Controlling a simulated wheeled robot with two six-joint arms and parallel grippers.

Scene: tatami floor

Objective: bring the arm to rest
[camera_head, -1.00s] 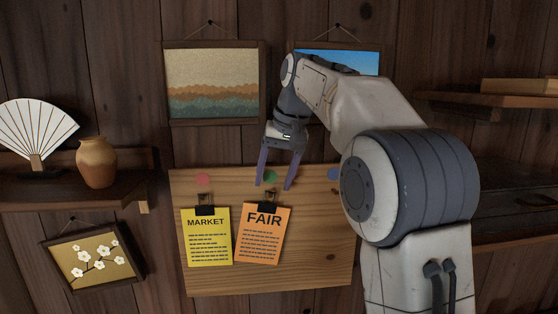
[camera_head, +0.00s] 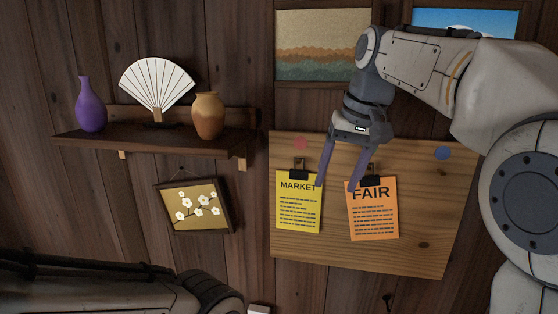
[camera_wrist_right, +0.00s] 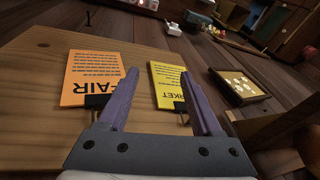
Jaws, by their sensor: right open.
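My right gripper (camera_head: 336,187) is open, its two purple fingers pointing down in front of the wooden board (camera_head: 420,262). In the picture its tips fall between the yellow MARKET sheet (camera_head: 298,212) and the orange FAIR sheet (camera_head: 374,217), with nothing between them. In the right wrist view the open fingers (camera_wrist_right: 159,74) also show empty, with the orange sheet (camera_wrist_right: 92,78) at left and the yellow sheet (camera_wrist_right: 167,84) near the right finger. Both sheets hang from black clips on the board. Part of my left arm shows at lower left; its gripper is out of view.
A wall shelf (camera_head: 150,148) at left holds a purple vase (camera_head: 91,105), a white fan (camera_head: 157,85) and a brown jar (camera_head: 208,116). Below hangs a flower picture (camera_head: 195,205). Landscape (camera_head: 322,45) and blue (camera_head: 480,20) pictures hang above the board.

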